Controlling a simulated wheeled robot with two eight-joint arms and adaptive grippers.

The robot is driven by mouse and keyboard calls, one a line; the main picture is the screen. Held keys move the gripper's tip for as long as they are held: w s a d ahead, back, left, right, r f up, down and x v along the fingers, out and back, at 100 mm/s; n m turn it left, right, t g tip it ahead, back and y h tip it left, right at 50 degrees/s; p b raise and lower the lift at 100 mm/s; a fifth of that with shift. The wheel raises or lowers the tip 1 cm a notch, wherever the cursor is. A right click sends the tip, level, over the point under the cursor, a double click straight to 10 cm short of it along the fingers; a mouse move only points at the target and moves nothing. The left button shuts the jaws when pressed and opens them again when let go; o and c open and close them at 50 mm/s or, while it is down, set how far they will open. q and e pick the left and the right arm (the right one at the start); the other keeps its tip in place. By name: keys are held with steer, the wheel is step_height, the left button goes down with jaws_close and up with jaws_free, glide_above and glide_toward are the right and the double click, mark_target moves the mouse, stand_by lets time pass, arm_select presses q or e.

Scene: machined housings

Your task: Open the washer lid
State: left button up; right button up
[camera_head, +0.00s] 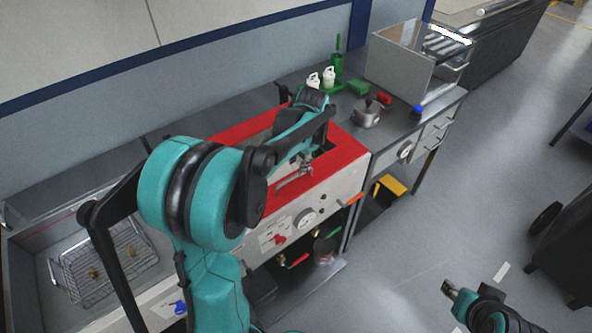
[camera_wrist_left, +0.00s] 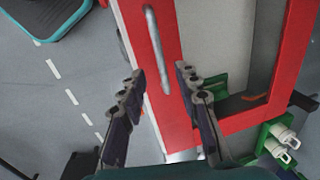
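The washer (camera_head: 341,187) stands left of centre with its red-framed lid (camera_head: 345,148) lying flat on top. My left arm hides much of the lid. A silver bar handle (camera_head: 296,178) runs along the lid's front edge. In the left wrist view the handle (camera_wrist_left: 157,50) crosses the red frame (camera_wrist_left: 186,136), beside a pale window panel (camera_wrist_left: 202,35). My left gripper (camera_head: 306,166) is over the front of the lid. Its fingers (camera_wrist_left: 159,74) are spread, with the handle's near end between them in the picture; contact cannot be told. My right gripper (camera_head: 449,289) is low at right, away from the washer.
A wire basket (camera_head: 105,262) sits in the sink at left. A dark cart (camera_head: 566,245) is at far right. Floor between is clear.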

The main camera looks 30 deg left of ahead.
mark_target(295, 176)
arm_select(q)
steer(key=f, duration=0.2)
steer(key=f+b, duration=0.1)
steer(key=a+f, duration=0.1)
steer(key=f, duration=0.1)
steer(key=shift+w+f, duration=0.25)
steer(key=shift+f, duration=0.1)
jaws_close()
